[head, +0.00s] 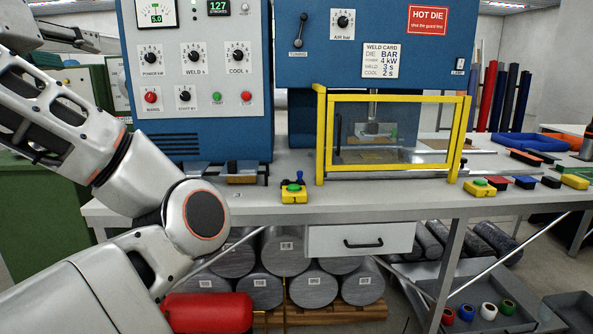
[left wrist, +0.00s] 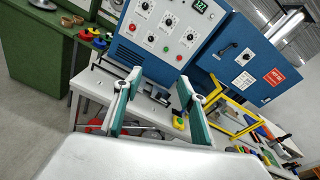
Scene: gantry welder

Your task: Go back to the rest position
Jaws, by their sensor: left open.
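My left gripper (left wrist: 160,76) is open in the left wrist view. Its two green-edged fingers stand apart with nothing held between them. Beyond them are the blue welder's control panel (left wrist: 165,30) and the bench. In the head view my left arm comes in from the lower left, bends at a round joint low in the picture and goes up to the top left. The gripper end there is small and partly cut off, so its fingers are not clear. My right arm and gripper are in neither view.
The blue welder (head: 203,120) with its yellow-framed guard (head: 395,170) stands on the grey bench (head: 370,200). Yellow button boxes (head: 294,196) sit along its front edge. Grey cylinders (head: 313,288) and a red tank (head: 208,311) lie below. A green cabinet (head: 40,205) stands left, behind my arm.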

